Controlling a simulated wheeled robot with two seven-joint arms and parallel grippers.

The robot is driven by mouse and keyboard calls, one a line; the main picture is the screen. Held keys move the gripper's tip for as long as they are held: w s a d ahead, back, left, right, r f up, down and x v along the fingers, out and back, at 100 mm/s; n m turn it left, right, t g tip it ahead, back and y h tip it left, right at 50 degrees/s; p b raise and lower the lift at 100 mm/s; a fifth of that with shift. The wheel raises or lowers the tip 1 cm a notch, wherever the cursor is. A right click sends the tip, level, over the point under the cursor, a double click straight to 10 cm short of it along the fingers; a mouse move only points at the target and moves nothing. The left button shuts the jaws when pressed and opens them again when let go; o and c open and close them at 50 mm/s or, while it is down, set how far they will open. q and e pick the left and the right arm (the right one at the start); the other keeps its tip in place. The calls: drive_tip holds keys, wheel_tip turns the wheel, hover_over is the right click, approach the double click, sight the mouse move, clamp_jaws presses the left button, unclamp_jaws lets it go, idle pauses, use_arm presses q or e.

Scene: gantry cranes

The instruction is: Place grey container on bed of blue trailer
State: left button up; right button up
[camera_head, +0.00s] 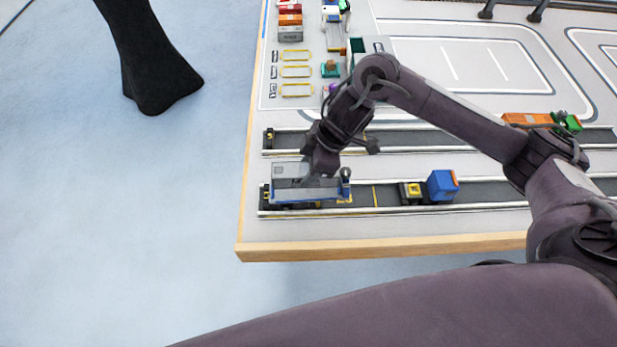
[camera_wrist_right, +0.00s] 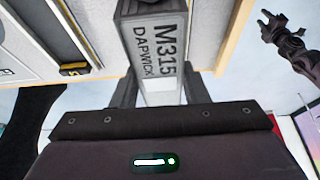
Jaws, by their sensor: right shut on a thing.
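The grey container (camera_head: 287,170) is at the near left of the board, over or on the blue trailer (camera_head: 310,199). My right gripper (camera_head: 316,172) is shut on it from above and hides part of both. In the right wrist view the grey container (camera_wrist_right: 155,48), marked M315 DAPWICK, sits between the right fingers (camera_wrist_right: 158,92). The blue trailer stands in the near lane. I cannot tell whether the container touches its bed. A dark gripper (camera_wrist_right: 285,38), likely my left, shows at the wrist view's upper right; its jaws are unclear.
A yellow-black vehicle (camera_head: 411,193) and a blue block (camera_head: 442,186) stand in the same lane to the right. Stacked containers (camera_head: 290,22) and yellow marked slots (camera_head: 296,72) lie farther back. The wooden board edge (camera_head: 400,245) is close in front. An orange truck (camera_head: 530,120) stands at right.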

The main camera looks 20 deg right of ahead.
wheel_tip(320, 180, down, 4)
drive_tip(key=shift+r, duration=0.2)
drive_tip(key=shift+f, duration=0.25)
use_arm(q)
drive_tip(key=shift+d, duration=0.4)
use_arm(e)
drive_tip(key=o, duration=1.1)
drive_tip(key=shift+c, duration=0.2)
use_arm(q)
drive_tip(key=shift+s, duration=0.1)
drive_tip(key=shift+a+r, duration=0.15)
use_arm(e)
drive_tip(key=v, duration=1.2)
drive_tip(key=shift+s, duration=0.1)
